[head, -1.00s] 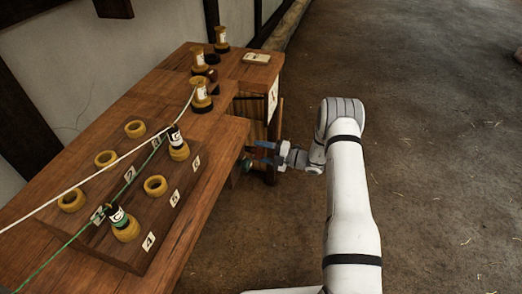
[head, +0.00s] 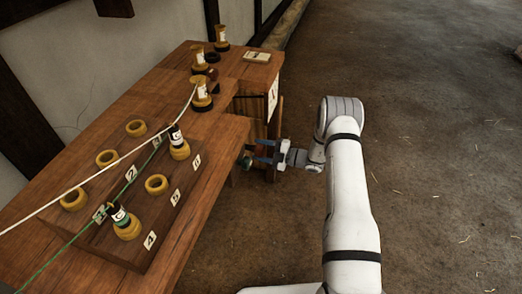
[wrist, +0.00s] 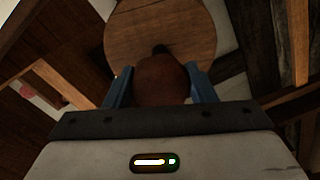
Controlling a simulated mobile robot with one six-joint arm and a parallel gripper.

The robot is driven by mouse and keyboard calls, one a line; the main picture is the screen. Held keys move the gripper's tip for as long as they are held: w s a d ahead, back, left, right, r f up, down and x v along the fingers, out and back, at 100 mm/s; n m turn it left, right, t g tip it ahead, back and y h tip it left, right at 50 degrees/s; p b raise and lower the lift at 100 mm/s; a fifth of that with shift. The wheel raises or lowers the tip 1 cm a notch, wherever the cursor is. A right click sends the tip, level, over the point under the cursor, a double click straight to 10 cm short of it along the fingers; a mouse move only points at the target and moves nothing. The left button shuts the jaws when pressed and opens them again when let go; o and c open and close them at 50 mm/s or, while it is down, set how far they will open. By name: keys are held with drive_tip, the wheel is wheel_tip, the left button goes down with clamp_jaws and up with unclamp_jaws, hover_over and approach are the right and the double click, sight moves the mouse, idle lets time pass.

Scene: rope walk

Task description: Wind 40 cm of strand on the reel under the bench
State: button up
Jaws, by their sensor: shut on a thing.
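My gripper (head: 263,151) is low at the bench's right side, beside its front corner. In the wrist view its two blue fingers (wrist: 160,84) are shut on a rounded brown knob (wrist: 163,78). Behind the knob is a round wooden disc (wrist: 160,30), which looks like the reel's face. In the head view, the bench top hides most of the reel, and I cannot tell how much strand is on it. The wooden bench (head: 215,128) carries a white strand (head: 95,169) and a green strand (head: 73,239), both running diagonally across it.
A raised block on the bench holds yellow rings (head: 157,185) and bobbins (head: 179,143), with numbered tags. More bobbins (head: 201,94) and a small pale block (head: 257,57) stand farther back. The dirt floor (head: 440,150) to the right is open.

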drive_tip(key=o, duration=1)
drive_tip(key=shift+c, duration=0.2)
drive_tip(key=v, duration=0.8)
drive_tip(key=shift+a, duration=0.1)
drive_tip(key=s+a+r+n+g+h+p, duration=0.25)
drive_tip(key=s+r+n, duration=0.25)
drive_tip(key=r+n, duration=0.35)
drive_tip(key=s+a+r+n+g+h+p, duration=0.1)
drive_tip(key=s+r+n+g+h, duration=0.15)
drive_tip(key=s+r+n, duration=0.4)
drive_tip(key=s+a+r+n+g+h+p, duration=0.1)
drive_tip(key=s+r+n+g+h+p, duration=0.2)
drive_tip(key=r+n, duration=0.65)
drive_tip(key=s+d+r+n+t+h+p, duration=0.2)
drive_tip(key=s+d+r+n+h, duration=0.2)
drive_tip(key=s+r+n, duration=0.4)
drive_tip(key=s+d+r+n+t+h+p, duration=0.2)
drive_tip(key=s+d+r+n+h, duration=0.2)
drive_tip(key=s+r+n, duration=0.4)
drive_tip(key=s+n+h, duration=0.1)
drive_tip(key=s+n, duration=0.3)
drive_tip(key=n, duration=0.1)
drive_tip(key=shift+p, duration=0.35)
